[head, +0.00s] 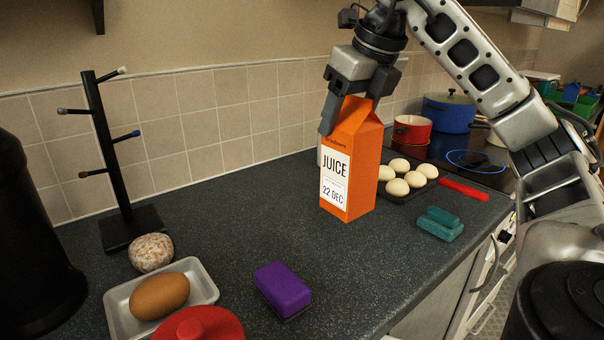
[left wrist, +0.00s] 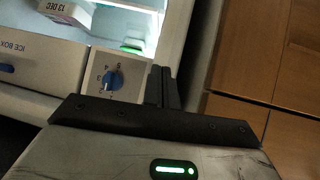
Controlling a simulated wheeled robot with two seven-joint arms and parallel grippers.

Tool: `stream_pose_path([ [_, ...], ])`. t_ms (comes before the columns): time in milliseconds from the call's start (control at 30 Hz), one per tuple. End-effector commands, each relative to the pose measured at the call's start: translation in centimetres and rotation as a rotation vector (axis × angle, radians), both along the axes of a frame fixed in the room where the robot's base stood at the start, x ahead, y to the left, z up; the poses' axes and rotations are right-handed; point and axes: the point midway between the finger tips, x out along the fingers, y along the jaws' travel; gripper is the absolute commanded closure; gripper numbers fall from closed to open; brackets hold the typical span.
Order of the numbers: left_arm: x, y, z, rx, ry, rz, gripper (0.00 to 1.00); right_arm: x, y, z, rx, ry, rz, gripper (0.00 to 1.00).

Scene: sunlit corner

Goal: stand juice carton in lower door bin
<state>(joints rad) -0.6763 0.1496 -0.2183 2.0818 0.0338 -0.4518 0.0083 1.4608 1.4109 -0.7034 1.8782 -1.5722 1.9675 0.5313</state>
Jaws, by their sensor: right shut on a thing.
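The orange juice carton (head: 362,160) is upright on or just above the dark counter in the head view, its label reading JUICE and 22 DEC. My right gripper (head: 352,100) is over it from above, shut on its top with a finger on each side. In the left wrist view my left gripper (left wrist: 163,88) has its fingers together with nothing visible between them. It is in front of an open, lit fridge (left wrist: 125,22) with an ice box panel (left wrist: 45,55) and a dial (left wrist: 113,80). The lower door bin is not identifiable in either view.
Pots (head: 447,112) stand behind. A carton marked 13 DEC (left wrist: 68,12) is inside the fridge.

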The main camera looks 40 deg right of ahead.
Motion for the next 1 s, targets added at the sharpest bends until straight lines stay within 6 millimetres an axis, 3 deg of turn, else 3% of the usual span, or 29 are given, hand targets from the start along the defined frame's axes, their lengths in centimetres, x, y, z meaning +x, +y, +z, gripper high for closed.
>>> stream_pose_path([
  [200, 0.1, -0.1, 1.0, 0.003, -0.004, 0.002, 1.0, 4.9, -0.9, -2.2, 0.001, 0.0, 0.001, 1.0],
  [400, 0.3, 0.0, 1.0, 0.005, -0.006, 0.002, 1.0, 7.4, -1.4, -5.5, 0.0, -0.002, 0.002, 1.0],
  [733, 0.4, 0.1, 1.1, 0.012, -0.007, -0.001, 1.0, 9.3, -1.8, -7.9, 0.0, -0.003, 0.002, 1.0],
  [1000, 0.3, 0.2, 1.1, 0.022, -0.005, -0.007, 1.0, 9.2, -1.8, -10.7, -0.001, -0.006, 0.003, 1.0],
])
